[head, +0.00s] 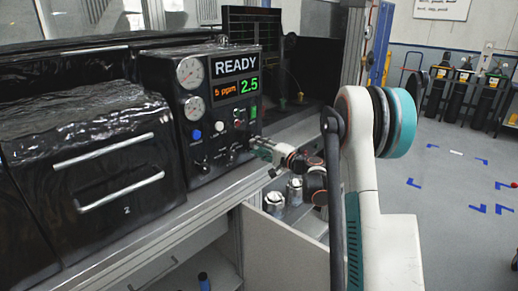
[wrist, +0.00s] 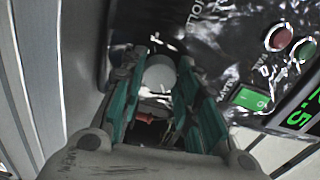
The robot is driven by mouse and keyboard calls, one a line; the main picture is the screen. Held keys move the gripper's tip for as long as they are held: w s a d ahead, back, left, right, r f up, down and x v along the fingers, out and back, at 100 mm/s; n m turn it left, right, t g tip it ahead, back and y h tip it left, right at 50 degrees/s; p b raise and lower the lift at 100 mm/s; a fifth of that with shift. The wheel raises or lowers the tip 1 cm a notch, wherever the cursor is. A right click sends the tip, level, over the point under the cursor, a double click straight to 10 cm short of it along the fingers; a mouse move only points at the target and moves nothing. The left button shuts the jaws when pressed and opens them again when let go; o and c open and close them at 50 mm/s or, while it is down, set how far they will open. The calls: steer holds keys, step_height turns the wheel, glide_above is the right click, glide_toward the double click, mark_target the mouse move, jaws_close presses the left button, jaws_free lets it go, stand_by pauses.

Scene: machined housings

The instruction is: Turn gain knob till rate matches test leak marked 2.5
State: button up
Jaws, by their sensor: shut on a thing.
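The black leak-test panel (head: 172,72) shows READY, an orange 5 ppm readout (head: 225,90) and a green 2.5 readout (head: 249,86). My gripper (head: 257,145) is at the panel's lower right. In the wrist view, its teal-padded fingers (wrist: 158,95) stand on both sides of a round pale grey knob (wrist: 160,72) and are shut on it. The fingers hide the knob's sides, and its label and any pointer mark cannot be read. In the head view the knob is hidden by my gripper.
Two round gauges (head: 190,72) sit on the panel's left. A blue button (head: 197,134) and a white one (head: 219,126) are below. Red (wrist: 278,38) and green (wrist: 302,50) buttons are near my gripper. A black drawer unit (head: 90,150) stands left; open floor (head: 445,180) lies right.

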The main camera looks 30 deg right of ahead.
stand_by(0.3)
steer(key=o, duration=1.1)
steer(key=shift+s+d, duration=0.1)
steer(key=v, duration=1.1)
steer(key=shift+s+d, duration=0.1)
steer(key=shift+s, duration=0.3)
